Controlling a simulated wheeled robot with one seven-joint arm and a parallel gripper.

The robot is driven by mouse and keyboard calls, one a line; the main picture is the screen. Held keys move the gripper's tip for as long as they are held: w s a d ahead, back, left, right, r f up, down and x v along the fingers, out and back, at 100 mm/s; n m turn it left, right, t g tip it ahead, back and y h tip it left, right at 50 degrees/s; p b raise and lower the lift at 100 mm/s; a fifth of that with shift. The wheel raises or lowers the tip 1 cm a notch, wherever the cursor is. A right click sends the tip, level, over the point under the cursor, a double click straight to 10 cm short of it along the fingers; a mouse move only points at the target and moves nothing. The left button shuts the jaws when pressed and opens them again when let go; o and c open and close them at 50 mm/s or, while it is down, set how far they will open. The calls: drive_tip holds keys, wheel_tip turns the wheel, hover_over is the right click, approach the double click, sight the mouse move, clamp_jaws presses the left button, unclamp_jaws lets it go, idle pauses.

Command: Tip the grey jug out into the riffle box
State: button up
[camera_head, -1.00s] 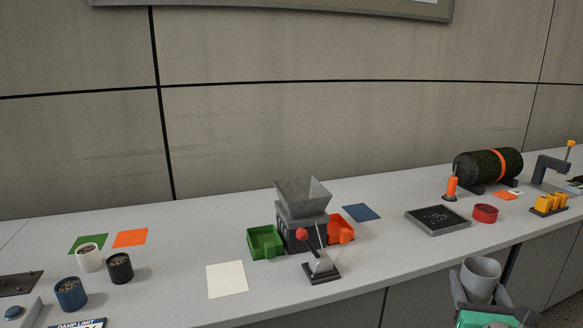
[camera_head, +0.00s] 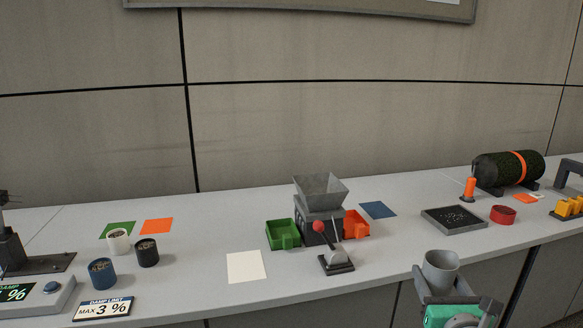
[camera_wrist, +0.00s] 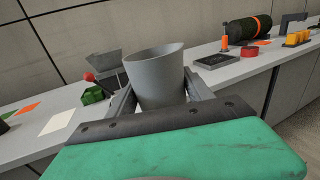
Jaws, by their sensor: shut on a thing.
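The grey jug (camera_head: 441,268) is held upright in my gripper (camera_head: 443,290), in front of the bench edge at the lower right of the head view. The jug also shows in the middle of the wrist view (camera_wrist: 157,78), between both fingers (camera_wrist: 158,100). Its contents are hidden. The riffle box (camera_head: 318,222) stands on the bench to the left of and beyond my gripper, with a grey hopper (camera_head: 320,188) on top. A green tray (camera_head: 283,235) sits at its left and an orange tray (camera_head: 356,224) at its right.
A lever with a red knob (camera_head: 318,227) stands in front of the riffle box. A dark tray (camera_head: 454,220), a red ring-shaped dish (camera_head: 503,215) and a turf roll (camera_head: 508,171) are to the right. Several cups, including a blue one (camera_head: 102,274), stand left. A white sheet (camera_head: 246,267) lies flat.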

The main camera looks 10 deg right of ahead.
drive_tip(key=w+a+r+n+y+p, duration=0.1)
drive_tip(key=w+a+n+y+p, duration=0.2)
drive_tip(key=a+p, duration=0.3)
drive_tip(key=w+a+r+n+y+p, duration=0.1)
drive_tip(key=w+a+n+y+p, duration=0.2)
drive_tip(key=a, duration=1.3)
drive_tip(key=w+y+p, duration=0.3)
drive_tip(key=p, duration=0.1)
drive_tip(key=shift+w+a+y, duration=0.25)
drive_tip(key=shift+a+y, duration=0.05)
drive_tip(key=shift+a, duration=0.05)
drive_tip(key=shift+a+f+p, duration=0.1)
drive_tip(key=shift+f+p, duration=0.45)
drive_tip(key=shift+f, duration=0.25)
wheel_tip(320, 180, up, 6)
drive_tip(key=p, duration=0.6)
drive_tip(key=shift+r, duration=0.15)
